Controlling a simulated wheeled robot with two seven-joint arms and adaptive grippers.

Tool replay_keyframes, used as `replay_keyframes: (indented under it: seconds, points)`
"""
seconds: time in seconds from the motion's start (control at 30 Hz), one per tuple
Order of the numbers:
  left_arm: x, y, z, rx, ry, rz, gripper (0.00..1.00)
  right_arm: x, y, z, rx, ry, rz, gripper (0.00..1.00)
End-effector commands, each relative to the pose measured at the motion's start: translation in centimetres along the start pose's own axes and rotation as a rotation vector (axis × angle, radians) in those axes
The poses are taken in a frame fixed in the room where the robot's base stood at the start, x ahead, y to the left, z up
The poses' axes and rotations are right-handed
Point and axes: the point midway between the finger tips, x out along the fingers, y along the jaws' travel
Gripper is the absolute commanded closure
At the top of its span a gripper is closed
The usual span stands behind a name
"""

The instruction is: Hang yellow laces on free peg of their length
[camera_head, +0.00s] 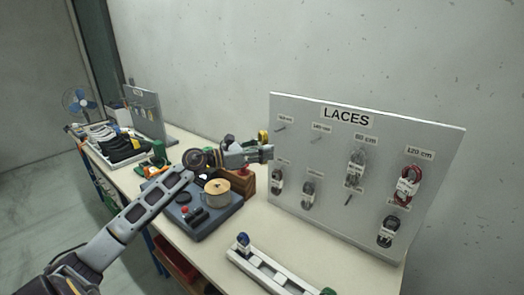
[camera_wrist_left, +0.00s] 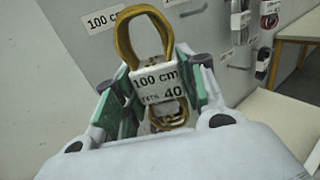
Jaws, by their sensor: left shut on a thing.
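My left gripper (camera_head: 266,153) is shut on the yellow laces (camera_head: 263,136), at the left edge of the grey LACES board (camera_head: 440,150). In the left wrist view the yellow laces (camera_wrist_left: 124,40) form a loop above a white band reading 100 cm and 40, between the green-padded fingers (camera_wrist_left: 155,95). A 100 cm label (camera_wrist_left: 103,18) shows on the board behind them. In the head view, bare pegs show at upper left (camera_head: 280,129), beside it (camera_head: 318,140), and in the lower row (camera_head: 349,200). My right gripper is not in view.
Other pegs hold red laces (camera_head: 408,186), pale laces (camera_head: 356,162) and dark laces (camera_head: 388,232). A white rail (camera_head: 268,272) lies before the board.

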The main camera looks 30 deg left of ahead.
Motion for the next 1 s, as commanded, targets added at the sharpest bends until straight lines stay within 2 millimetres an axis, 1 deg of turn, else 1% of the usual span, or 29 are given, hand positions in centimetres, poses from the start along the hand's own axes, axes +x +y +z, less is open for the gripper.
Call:
replay_keyframes:
  seconds: [0.27,0.6,1.0]
  points:
    - [0.9,0.5,0.0,-0.001,-0.001,-0.001,0.78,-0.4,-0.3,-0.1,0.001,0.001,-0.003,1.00]
    - [2.0,1.1,-0.1,-0.001,-0.001,-0.001,0.78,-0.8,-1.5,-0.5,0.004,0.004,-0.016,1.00]
    - [3.2,1.8,-0.2,0.000,-0.001,-0.001,0.78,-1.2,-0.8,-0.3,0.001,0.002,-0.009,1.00]
